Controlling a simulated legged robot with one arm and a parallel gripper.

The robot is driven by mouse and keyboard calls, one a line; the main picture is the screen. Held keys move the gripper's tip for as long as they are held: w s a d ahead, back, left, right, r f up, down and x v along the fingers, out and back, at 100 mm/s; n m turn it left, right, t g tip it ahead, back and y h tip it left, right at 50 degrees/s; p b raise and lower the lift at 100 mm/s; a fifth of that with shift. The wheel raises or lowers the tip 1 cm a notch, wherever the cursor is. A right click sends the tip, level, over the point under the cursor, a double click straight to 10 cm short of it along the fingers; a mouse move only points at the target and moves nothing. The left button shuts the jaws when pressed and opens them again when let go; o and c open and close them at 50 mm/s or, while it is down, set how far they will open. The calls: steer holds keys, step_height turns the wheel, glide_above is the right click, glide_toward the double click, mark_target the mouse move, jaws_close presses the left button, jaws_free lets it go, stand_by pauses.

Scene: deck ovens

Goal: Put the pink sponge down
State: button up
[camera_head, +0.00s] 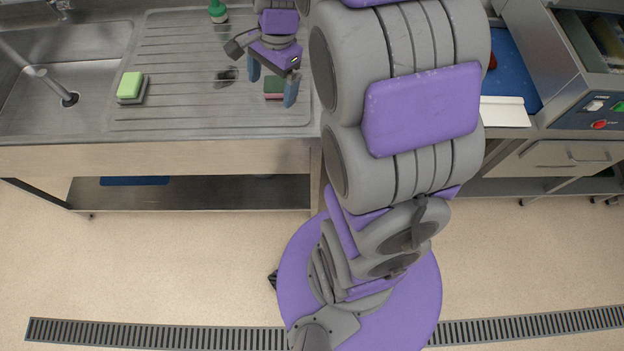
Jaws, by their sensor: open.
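The pink sponge (273,96) shows small and shaded between my fingers, with a dark green side and a pinkish-brown side. It appears to lie on the ribbed steel drainboard (178,60), near its front right edge. My gripper (272,88) is open above it, with one blue finger to its left and one to its right. I cannot tell whether either finger touches it. Part of the sponge is hidden by the gripper and the right finger.
A green and yellow sponge (131,88) sits on the drainboard's left side, by the sink basin (50,85). A green-capped bottle (218,11) stands at the back. A blue tray (512,70) and white board (504,112) lie right of my arm. The drainboard's middle is clear.

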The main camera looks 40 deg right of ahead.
steer(key=s+a+r+n+g+h, duration=0.1)
steer(key=s+a+n, duration=0.2)
steer(key=s+n, duration=0.4)
steer(key=s+a+r+n+h, duration=0.1)
steer(key=s+a+n, duration=0.3)
steer(key=s, duration=1.4)
steer(key=n, duration=0.4)
steer(key=shift+g, duration=0.4)
steer(key=shift+d, duration=0.1)
